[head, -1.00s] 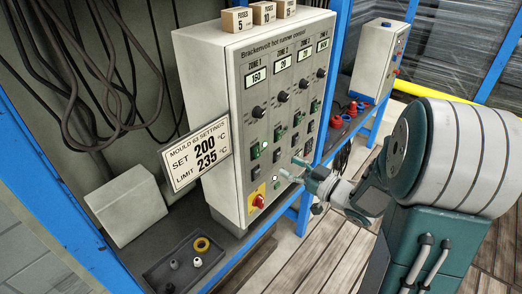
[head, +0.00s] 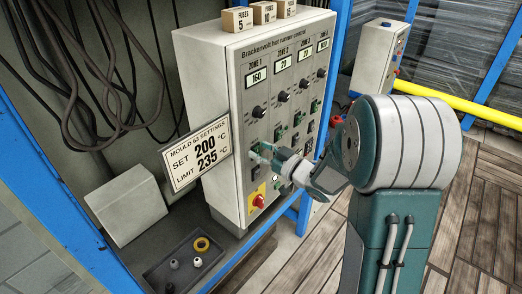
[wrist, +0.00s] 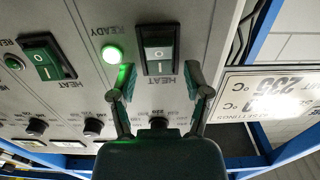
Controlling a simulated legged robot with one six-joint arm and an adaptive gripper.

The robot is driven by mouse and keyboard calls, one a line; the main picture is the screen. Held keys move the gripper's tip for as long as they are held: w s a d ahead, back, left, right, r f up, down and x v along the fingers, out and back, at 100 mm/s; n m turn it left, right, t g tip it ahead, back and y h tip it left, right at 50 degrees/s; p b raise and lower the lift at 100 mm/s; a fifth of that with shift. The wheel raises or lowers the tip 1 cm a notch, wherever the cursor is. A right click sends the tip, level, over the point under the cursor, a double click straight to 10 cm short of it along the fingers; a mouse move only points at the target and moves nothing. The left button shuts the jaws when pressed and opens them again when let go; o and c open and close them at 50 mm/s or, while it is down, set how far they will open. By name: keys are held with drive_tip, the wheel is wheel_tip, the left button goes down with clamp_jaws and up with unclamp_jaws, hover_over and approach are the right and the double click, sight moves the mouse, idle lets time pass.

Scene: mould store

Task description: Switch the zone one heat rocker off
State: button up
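I cannot tell which half is pressed in. A lit green ready lamp (wrist: 112,54) is beside it. My gripper (wrist: 158,82) is open and empty, its two fingertips apart on either side of the rocker's near end. In the head view my gripper (head: 262,154) is close in front of the zone one column of the control panel (head: 212,125) and hides most of the rocker. Contact cannot be made out.
Neighbouring zone rockers and knobs sit close by, including another green heat rocker (wrist: 45,58). A red rotary switch (head: 258,201) is low on the panel. A settings sign (head: 196,155) sticks out left of it. A tray (head: 150,275) with small parts lies below.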

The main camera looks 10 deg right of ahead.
clamp_jaws()
drive_tip(key=shift+s+d+f+t+y, duration=0.1)
drive_tip(key=shift+f+t+y, duration=0.1)
drive_tip(key=shift+t+y, duration=0.45)
drive_tip(key=shift+s+d+f+t+y, duration=0.15)
drive_tip(key=shift+t+y, duration=0.3)
drive_tip(key=shift+t, duration=0.4)
drive_tip(key=shift+w+a, duration=0.1)
drive_tip(key=shift+o, duration=1.6)
unclamp_jaws()
